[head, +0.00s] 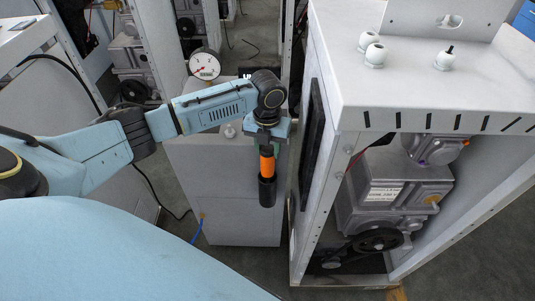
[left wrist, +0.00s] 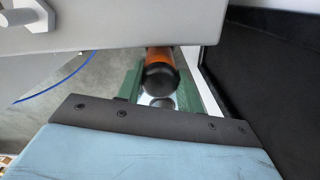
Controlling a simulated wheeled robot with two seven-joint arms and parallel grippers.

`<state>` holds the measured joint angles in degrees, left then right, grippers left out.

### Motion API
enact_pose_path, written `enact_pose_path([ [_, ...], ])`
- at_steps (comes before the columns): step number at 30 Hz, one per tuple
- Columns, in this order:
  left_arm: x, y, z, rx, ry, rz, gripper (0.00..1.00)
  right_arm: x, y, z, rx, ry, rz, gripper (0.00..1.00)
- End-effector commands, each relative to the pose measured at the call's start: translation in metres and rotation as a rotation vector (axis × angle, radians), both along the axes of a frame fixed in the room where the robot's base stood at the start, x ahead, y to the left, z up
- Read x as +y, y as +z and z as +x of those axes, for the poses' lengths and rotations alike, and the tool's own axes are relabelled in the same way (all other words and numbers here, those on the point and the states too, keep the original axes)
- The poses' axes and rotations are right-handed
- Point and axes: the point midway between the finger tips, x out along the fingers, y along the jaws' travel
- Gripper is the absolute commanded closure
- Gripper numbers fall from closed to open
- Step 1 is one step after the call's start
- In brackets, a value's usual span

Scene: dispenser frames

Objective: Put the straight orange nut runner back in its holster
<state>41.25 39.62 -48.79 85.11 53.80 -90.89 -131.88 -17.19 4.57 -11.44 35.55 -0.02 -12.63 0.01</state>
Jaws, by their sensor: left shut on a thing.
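The straight orange nut runner (head: 267,165) hangs upright in the head view, orange above and with a dark lower end. It hangs in front of the grey pedestal. My left gripper (head: 266,146) is shut on its upper part from above. In the left wrist view, the nut runner (left wrist: 161,76) shows a dark round end and an orange band between the green fingers of my left gripper (left wrist: 157,92). I cannot make out the holster as a separate thing, nor tell whether the dark lower end is inside one. My right gripper is not in view.
The grey pedestal (head: 225,205) carries a round dial gauge (head: 205,65). Close on the right stands a grey cabinet (head: 430,90) with white knobs on top and machinery inside. A dark panel (head: 312,130) is on its side. A blue hose (head: 197,232) lies near the floor.

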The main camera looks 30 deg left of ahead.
Motion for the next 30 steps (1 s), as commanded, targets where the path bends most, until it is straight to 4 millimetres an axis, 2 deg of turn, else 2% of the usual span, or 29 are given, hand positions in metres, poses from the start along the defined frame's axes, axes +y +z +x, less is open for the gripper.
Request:
enact_pose_path([
  [1, -0.001, -0.01, -0.001, 0.003, 0.001, -0.001, 1.0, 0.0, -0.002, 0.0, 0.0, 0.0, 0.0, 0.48],
  [4, -0.001, -0.022, 0.0, 0.002, 0.001, -0.002, 1.0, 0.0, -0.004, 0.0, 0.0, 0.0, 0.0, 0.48],
  [10, 0.0, -0.024, 0.0, -0.001, 0.0, 0.0, 1.0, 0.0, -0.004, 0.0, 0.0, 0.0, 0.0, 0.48],
  [11, 0.0, -0.025, -0.001, 0.001, 0.0, 0.001, 0.62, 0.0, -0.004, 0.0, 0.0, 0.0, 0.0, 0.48],
  [16, 0.0, -0.025, -0.001, 0.002, 0.0, 0.0, 0.42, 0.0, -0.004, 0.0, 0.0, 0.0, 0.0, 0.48],
  [25, 0.0, -0.022, 0.0, 0.001, 0.0, 0.0, 0.42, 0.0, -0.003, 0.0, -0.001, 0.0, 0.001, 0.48],
  [30, 0.0, -0.001, 0.0, -0.001, -0.001, -0.001, 0.42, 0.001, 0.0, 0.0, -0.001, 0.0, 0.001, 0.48],
])
